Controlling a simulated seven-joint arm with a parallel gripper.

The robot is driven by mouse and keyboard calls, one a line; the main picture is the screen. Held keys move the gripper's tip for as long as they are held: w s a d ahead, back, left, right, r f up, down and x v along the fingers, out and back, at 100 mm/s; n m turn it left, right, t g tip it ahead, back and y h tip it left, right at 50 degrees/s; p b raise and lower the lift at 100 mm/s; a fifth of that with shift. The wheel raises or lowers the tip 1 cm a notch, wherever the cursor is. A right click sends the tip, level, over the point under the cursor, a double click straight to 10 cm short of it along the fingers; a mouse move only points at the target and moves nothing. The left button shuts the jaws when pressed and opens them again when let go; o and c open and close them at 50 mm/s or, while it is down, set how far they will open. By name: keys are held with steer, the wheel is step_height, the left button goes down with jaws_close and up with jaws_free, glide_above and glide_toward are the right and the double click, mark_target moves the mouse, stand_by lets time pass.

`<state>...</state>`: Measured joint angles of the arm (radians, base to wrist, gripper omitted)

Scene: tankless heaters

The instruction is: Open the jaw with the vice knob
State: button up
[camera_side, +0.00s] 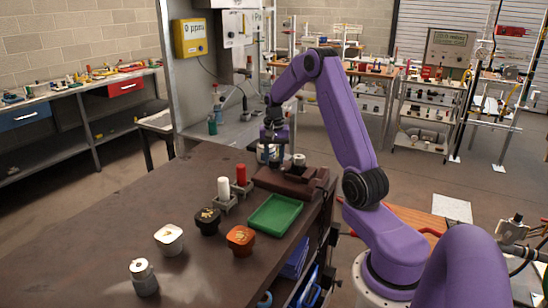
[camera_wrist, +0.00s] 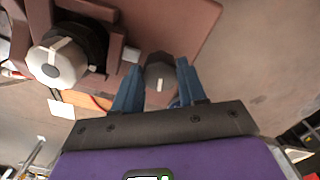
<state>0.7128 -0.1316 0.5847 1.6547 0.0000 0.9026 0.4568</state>
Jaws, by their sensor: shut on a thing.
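The reddish-brown vice (camera_side: 290,182) sits at the far right end of the dark table. In the wrist view its body (camera_wrist: 160,25) fills the top. My gripper (camera_wrist: 160,78) points down at the vice, with its two blue fingers on either side of a small dark grey knob (camera_wrist: 160,70) with a pale line. The fingers are shut on this knob. A larger knob (camera_wrist: 57,62) with a pale face and a line stands to the left in the wrist view. In the side view my gripper (camera_side: 273,152) is over the vice's far end, and the gripped knob is hard to make out.
A green tray (camera_side: 275,215) lies in front of the vice. A white cylinder (camera_side: 224,188) and a red cylinder (camera_side: 241,175) stand in grey holders beside it. Several small containers, including an orange one (camera_side: 240,240), stand nearer.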

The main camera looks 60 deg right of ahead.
mark_target(275, 159)
steer(key=n, duration=0.7)
steer(key=shift+r, duration=0.1)
steer(key=n, duration=0.6)
steer(key=shift+d, duration=0.15)
steer(key=shift+n, duration=0.5)
steer(key=o, duration=1.1)
steer(key=shift+c, duration=0.2)
step_height(275, 159, up, 17)
steer(key=shift+r, duration=0.2)
